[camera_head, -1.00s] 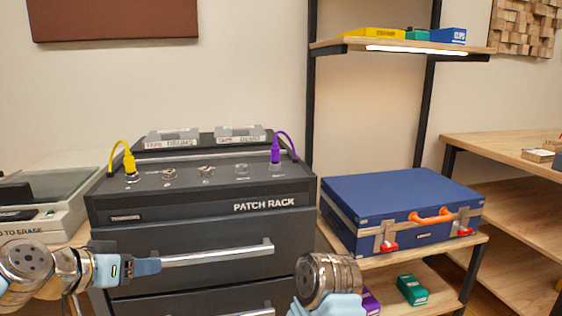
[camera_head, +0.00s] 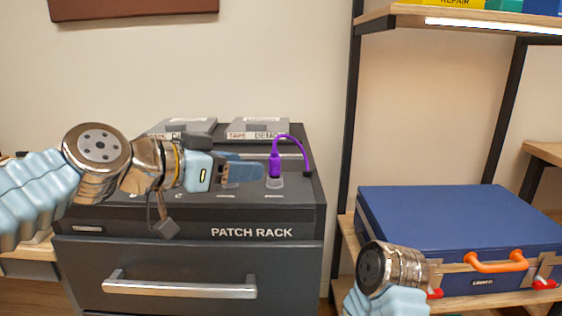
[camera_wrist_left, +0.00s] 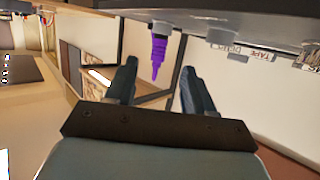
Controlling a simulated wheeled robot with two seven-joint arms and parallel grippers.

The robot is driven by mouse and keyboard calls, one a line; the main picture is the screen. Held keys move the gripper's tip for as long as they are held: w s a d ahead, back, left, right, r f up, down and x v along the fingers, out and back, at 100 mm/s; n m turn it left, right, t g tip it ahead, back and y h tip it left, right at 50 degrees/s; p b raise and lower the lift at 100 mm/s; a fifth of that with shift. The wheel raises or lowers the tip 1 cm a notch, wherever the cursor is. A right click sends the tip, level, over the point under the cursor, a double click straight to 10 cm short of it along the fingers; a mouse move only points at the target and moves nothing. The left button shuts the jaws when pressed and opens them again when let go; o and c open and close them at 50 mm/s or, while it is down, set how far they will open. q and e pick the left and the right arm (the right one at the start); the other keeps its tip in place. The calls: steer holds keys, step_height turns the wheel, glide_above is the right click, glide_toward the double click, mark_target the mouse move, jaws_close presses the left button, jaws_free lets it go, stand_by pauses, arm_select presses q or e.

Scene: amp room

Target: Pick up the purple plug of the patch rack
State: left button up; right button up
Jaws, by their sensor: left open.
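The purple plug (camera_head: 275,164) stands upright in a socket at the right end of the patch rack (camera_head: 290,216), its purple cable arching over to the right. My left gripper (camera_head: 256,172) is open just left of the plug, fingers pointing right at it. In the left wrist view, the plug (camera_wrist_left: 159,52) appears between the lines of the two open fingers (camera_wrist_left: 159,68), near their tips, with no visible contact. My right gripper is out of view; only part of my right arm shows at the lower right.
Tape boxes (camera_head: 257,129) lie behind the sockets on the rack. A drawer handle (camera_head: 180,288) juts from its front. A blue case (camera_head: 455,225) lies on the shelf at right. My left arm hides the rack's left sockets.

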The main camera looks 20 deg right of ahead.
mark_target(270, 165)
arm_select(q)
steer(key=x, duration=0.3)
steer(key=shift+w+d, duration=0.1)
steer(key=shift+d, duration=0.25)
steer(key=p+x, duration=0.1)
steer(key=x, duration=0.3)
steer(key=shift+w+d+p, duration=0.15)
steer(key=shift+d+p, duration=0.1)
steer(key=shift+p, duration=0.15)
steer(key=shift+w+d+f, duration=0.15)
steer(key=shift+w+d, duration=0.05)
steer(key=shift+d, duration=0.05)
steer(key=shift+c, duration=0.3)
jaws_close()
